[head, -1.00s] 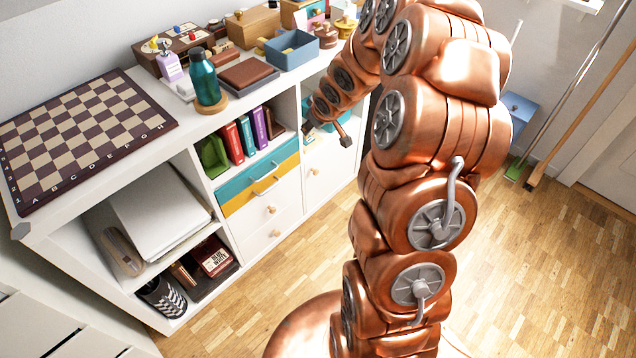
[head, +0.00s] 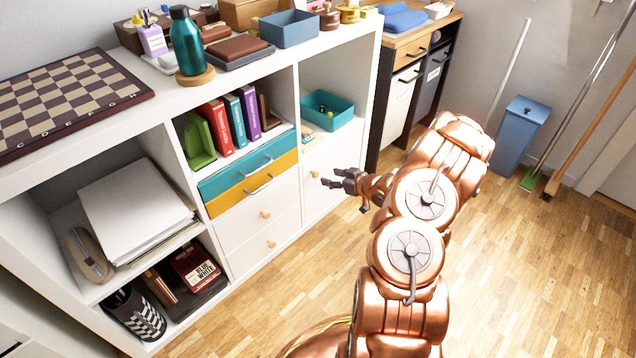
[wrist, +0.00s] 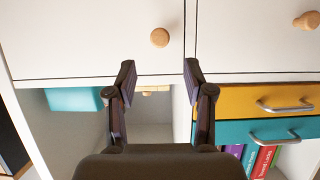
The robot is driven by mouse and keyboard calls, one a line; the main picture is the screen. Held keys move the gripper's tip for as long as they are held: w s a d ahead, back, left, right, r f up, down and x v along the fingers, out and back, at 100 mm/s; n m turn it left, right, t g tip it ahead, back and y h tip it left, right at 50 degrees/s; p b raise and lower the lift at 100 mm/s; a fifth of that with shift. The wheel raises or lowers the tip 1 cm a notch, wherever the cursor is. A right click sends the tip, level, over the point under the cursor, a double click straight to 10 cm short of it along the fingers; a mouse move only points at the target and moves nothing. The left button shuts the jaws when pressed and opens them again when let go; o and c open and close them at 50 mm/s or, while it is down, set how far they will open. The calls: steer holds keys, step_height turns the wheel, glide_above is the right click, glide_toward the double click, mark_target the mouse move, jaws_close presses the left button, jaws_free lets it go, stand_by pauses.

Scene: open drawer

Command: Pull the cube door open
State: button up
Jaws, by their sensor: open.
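The white cube door (head: 343,160) closes the lower right cube of the white shelf unit and looks shut. Its round wooden knob (head: 315,175) shows just left of my gripper (head: 329,178). In the wrist view, the door (wrist: 90,35) fills the upper left and its knob (wrist: 159,37) lies straight beyond the gap between my fingertips (wrist: 159,72). My gripper is open and empty, with its fingers apart on either side of the knob's line. It looks apart from the knob. My gripper partly hides the door in the head view.
Left of the door are a teal drawer (head: 240,172), a yellow drawer (head: 250,190) and white drawers with knobs. Above it, an open cubby holds a teal bin (head: 330,112). A dark cabinet (head: 378,130) stands to the right. The wooden floor (head: 290,300) in front is clear.

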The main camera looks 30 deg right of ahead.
mark_target(317, 174)
steer(key=b+x, duration=0.1)
steer(key=x, duration=0.2)
steer(key=b+x, duration=0.1)
steer(key=x, duration=0.2)
steer(key=shift+a+f, duration=0.1)
steer(key=shift+f, duration=0.3)
steer(key=shift+w+f+b, duration=0.15)
steer(key=shift+w+b, duration=0.25)
steer(key=shift+w, duration=0.3)
steer(key=shift+a, duration=0.1)
steer(key=shift+c, duration=0.3)
jaws_close()
